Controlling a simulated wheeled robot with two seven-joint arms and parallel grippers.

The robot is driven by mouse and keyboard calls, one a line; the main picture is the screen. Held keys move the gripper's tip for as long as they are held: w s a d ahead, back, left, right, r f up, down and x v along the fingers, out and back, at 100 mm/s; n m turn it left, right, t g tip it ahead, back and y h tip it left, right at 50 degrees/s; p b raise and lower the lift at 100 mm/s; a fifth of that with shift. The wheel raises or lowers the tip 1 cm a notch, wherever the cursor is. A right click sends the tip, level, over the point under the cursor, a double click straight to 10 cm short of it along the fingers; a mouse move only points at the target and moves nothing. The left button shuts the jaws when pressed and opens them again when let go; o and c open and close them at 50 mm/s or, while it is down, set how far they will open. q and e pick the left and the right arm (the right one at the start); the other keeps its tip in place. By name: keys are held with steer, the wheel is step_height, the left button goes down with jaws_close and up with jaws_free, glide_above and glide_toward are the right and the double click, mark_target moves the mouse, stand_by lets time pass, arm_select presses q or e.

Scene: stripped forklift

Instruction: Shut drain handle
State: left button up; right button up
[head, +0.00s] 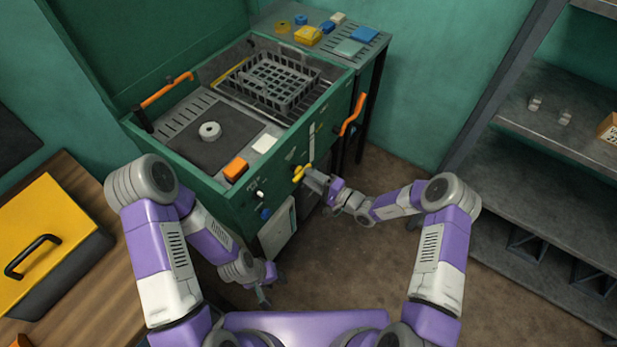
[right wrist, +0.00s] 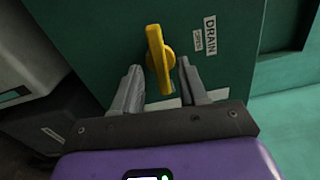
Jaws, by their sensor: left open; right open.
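The yellow drain handle (head: 302,173) sits on the green front panel of the machine. In the right wrist view the handle (right wrist: 157,58) stands close to upright, beside a white DRAIN label (right wrist: 210,35) and a smaller label that seems to read OPEN. My right gripper (head: 313,178) is open at the panel; in its wrist view the fingers (right wrist: 160,68) lie on either side of the handle's lower part, with gaps showing. Contact is not visible. My left gripper (head: 264,292) is open and empty, low in front of the machine.
The open green machine (head: 222,190) holds a grey basket (head: 272,80). An orange lever (head: 353,115) sticks out on its right. A wooden bench with a yellow toolbox (head: 45,235) is at left; grey shelves (head: 565,145) are at right. The floor between is clear.

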steer(key=shift+w+a, duration=0.35)
steer(key=shift+a, duration=0.2)
jaws_close()
steer(key=shift+n, duration=0.7)
jaws_free()
steer(key=shift+d, duration=0.1)
